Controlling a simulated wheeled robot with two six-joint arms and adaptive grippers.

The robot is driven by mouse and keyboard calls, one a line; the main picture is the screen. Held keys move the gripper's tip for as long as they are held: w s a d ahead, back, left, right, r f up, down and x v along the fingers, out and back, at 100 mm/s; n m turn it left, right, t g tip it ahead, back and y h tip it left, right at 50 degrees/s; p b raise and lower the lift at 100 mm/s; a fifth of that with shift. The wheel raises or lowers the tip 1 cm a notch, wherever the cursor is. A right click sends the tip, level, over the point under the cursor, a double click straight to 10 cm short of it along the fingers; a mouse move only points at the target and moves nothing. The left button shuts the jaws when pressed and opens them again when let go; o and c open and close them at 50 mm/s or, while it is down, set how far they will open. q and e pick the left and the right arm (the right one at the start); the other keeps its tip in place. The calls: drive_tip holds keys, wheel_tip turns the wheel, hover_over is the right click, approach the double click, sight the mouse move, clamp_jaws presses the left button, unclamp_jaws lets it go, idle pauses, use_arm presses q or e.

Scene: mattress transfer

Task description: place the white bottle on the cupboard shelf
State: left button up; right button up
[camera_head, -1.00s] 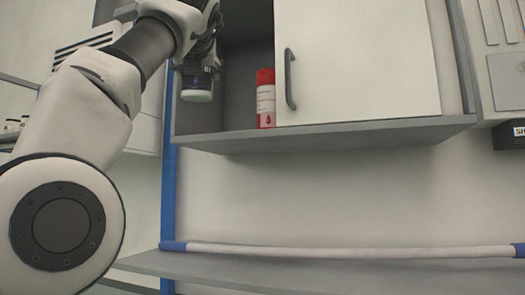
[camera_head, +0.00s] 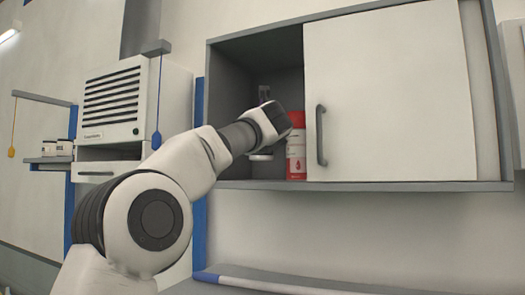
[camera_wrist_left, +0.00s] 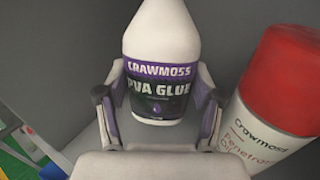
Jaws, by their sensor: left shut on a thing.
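The white bottle (camera_wrist_left: 158,45) has a purple and black PVA glue label and stands upright between the fingers of my left gripper (camera_wrist_left: 160,104) in the left wrist view. The gripper is shut on it. In the head view my left gripper (camera_head: 263,136) reaches into the open left part of the cupboard (camera_head: 400,100). Only the bottle's pale base (camera_head: 261,157) shows below the gripper. It appears a little above the cupboard shelf (camera_head: 262,184); whether it touches is unclear. My right gripper is not in view.
A red and white spray can (camera_head: 297,155) stands on the shelf just right of my left gripper. It also shows close beside the gripper in the left wrist view (camera_wrist_left: 275,95). A sliding white door (camera_head: 400,90) with a dark handle covers the cupboard's right part.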

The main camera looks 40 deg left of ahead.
sight(262, 158)
use_arm(q)
drive_tip(key=shift+s+a+f, duration=0.15)
drive_tip(key=shift+f, duration=0.65)
wheel_tip(262, 158, down, 3)
drive_tip(key=shift+w+f, duration=0.15)
drive_tip(key=shift+w, duration=0.2)
drive_tip(key=shift+s+f, duration=0.1)
drive_tip(key=shift+f, duration=0.2)
drive_tip(key=o, duration=1.1)
drive_tip(key=shift+r, duration=0.1)
